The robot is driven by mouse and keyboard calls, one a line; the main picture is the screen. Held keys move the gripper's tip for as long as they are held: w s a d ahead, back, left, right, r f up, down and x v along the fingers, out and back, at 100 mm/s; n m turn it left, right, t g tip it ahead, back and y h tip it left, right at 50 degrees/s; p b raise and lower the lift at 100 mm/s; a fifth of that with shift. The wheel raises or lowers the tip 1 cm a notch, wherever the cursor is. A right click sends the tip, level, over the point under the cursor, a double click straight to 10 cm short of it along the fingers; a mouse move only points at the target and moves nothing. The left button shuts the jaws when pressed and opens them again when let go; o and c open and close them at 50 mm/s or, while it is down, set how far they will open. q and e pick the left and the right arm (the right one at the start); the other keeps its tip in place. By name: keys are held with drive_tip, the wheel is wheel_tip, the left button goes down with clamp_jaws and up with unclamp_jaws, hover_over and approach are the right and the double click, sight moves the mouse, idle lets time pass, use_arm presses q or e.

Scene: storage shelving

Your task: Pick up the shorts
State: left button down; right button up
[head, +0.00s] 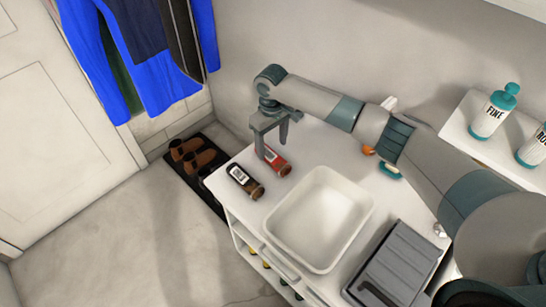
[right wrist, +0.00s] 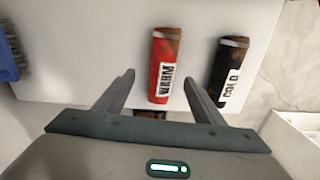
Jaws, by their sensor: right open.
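I see nothing that I can clearly identify as shorts. Blue and dark clothes (head: 150,75) hang at the upper left in the head view, beyond my right gripper. My right gripper (head: 273,146) points down over the counter's far left corner and is open. In the right wrist view its fingers (right wrist: 158,78) reach toward a red can marked WARM (right wrist: 163,60), with one finger to each side of its lower end. Nothing is held. I cannot tell whether the fingers touch the can. My left gripper is not in view.
A black can marked COLD (right wrist: 230,68) lies beside the red one. A white basin (head: 283,222) and grey case (head: 365,265) occupy the white counter. Brown shoes (head: 195,160) sit on a dark floor mat. Bottles (head: 493,112) stand at right. Floor at left is clear.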

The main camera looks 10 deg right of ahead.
sight(273, 154)
drive_tip(key=f, duration=0.1)
drive_tip(key=f+p, duration=0.1)
drive_tip(key=f, duration=0.1)
drive_tip(key=shift+s+d, duration=0.1)
drive_tip(key=shift+s, duration=0.25)
drive_tip(key=shift+f, duration=0.5)
drive_tip(key=c, duration=1.2)
